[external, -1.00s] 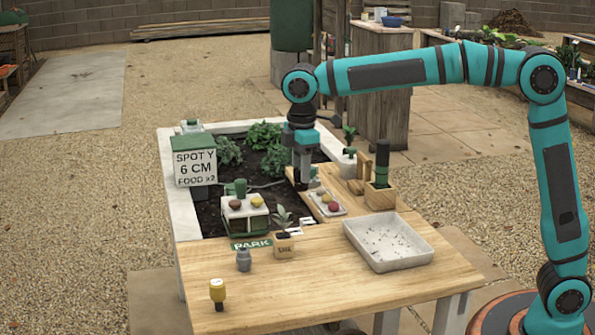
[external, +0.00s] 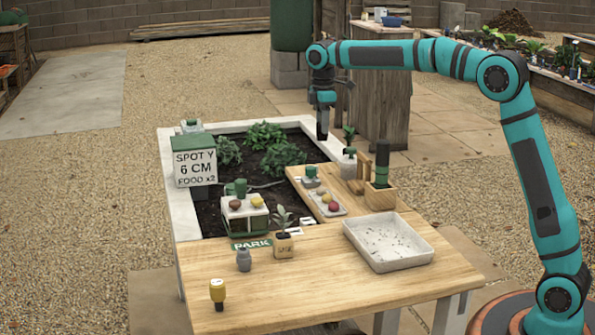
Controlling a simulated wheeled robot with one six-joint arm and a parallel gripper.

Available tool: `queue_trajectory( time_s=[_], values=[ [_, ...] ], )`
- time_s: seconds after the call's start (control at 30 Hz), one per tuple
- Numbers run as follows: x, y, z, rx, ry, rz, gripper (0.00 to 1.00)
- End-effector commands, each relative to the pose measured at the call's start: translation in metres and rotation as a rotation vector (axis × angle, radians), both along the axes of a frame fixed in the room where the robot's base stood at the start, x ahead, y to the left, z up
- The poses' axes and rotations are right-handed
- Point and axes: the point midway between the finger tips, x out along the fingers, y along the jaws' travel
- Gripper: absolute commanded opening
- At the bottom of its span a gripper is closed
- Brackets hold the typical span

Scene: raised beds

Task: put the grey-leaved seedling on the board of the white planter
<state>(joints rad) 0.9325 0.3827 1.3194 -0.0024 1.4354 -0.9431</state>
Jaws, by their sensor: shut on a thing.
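My gripper (external: 322,136) hangs in the air above the far right of the white-walled planter (external: 180,207), pointing down. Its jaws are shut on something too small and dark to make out. A wooden board (external: 345,195) lies at the planter's right side. A small grey thing with a green top (external: 311,178) stands on its far left end, below my gripper and apart from it. A grey-leaved seedling (external: 283,218) shows at the planter's near edge, at the tan labelled pot (external: 284,244). A white pot with a green plant (external: 348,160) stands at the board's far side.
The board also holds a tray of small round things (external: 327,203) and a wooden block with a dark green tool (external: 382,165). A sign (external: 195,168) stands at left.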

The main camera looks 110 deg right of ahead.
Motion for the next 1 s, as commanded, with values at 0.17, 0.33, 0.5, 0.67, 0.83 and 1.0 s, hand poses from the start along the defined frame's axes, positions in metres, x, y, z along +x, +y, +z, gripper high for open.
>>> queue_trajectory(
  time_s=[0.17,0.33,0.5,0.67,0.83,1.0],
  values=[
    [-0.024,-0.026,-0.001,-0.001,0.000,-0.010,0.22],
    [-0.029,-0.032,-0.001,0.000,0.000,-0.010,0.22],
    [-0.029,-0.031,-0.015,0.003,0.002,-0.010,0.22],
    [-0.029,-0.031,-0.043,0.002,0.001,-0.010,0.22],
    [-0.029,-0.031,-0.061,0.000,0.001,-0.010,0.22],
    [-0.029,-0.031,-0.071,0.001,0.001,-0.010,0.22]
  ],
)
